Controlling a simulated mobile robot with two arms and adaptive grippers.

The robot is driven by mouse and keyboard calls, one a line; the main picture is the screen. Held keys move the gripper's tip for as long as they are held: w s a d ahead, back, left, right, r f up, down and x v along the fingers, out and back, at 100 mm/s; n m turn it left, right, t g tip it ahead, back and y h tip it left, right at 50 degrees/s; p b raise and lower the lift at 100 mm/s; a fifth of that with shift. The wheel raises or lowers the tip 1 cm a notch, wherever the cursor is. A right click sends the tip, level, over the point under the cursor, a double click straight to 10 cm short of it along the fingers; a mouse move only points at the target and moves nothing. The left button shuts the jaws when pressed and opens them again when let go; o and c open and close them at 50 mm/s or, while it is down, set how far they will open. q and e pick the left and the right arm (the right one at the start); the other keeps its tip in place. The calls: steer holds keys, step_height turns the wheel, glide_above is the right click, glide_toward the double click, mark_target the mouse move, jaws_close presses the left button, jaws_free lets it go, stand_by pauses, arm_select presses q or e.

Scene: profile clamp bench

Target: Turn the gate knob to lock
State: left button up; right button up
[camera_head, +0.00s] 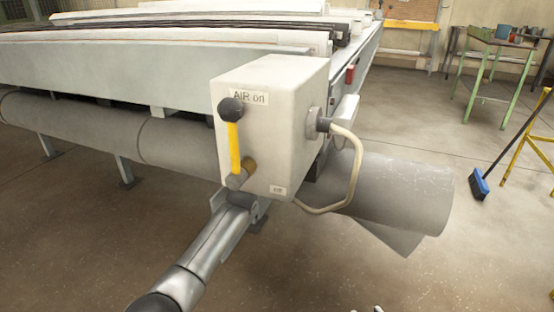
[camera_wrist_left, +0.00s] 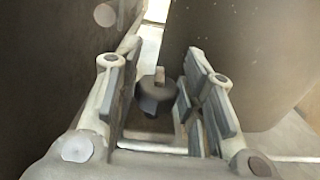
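In the left wrist view, a dark grey knob (camera_wrist_left: 155,98) with a raised ridge sits between the two fingers of my left gripper (camera_wrist_left: 157,75). The fingers are spread, with a visible gap on the knob's left side. On the right the knob is close to the finger pad, and I cannot tell if they touch. In the head view, my left arm reaches up to the base of a white box, and its gripper is hidden there. Small pale tips at the bottom edge may be my right gripper (camera_head: 378,309); their opening is not readable.
The white box (camera_head: 290,130), labelled "AIR on", carries a yellow lever (camera_head: 233,148) with a black ball end pointing up. A beige hose (camera_head: 352,170) loops from its side. A large grey roller (camera_head: 400,190) lies behind it. Open floor (camera_head: 480,250) spreads at the right.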

arm_select(q)
steer(key=shift+w+d, duration=0.1)
steer(key=shift+w, duration=0.1)
arm_select(e)
steer(key=shift+w+a+r+t, duration=0.15)
steer(key=shift+w+r+t, duration=0.15)
steer(key=shift+r, duration=0.15)
arm_select(q)
steer(key=c, duration=0.7)
arm_select(e)
steer(key=shift+s+f, duration=0.1)
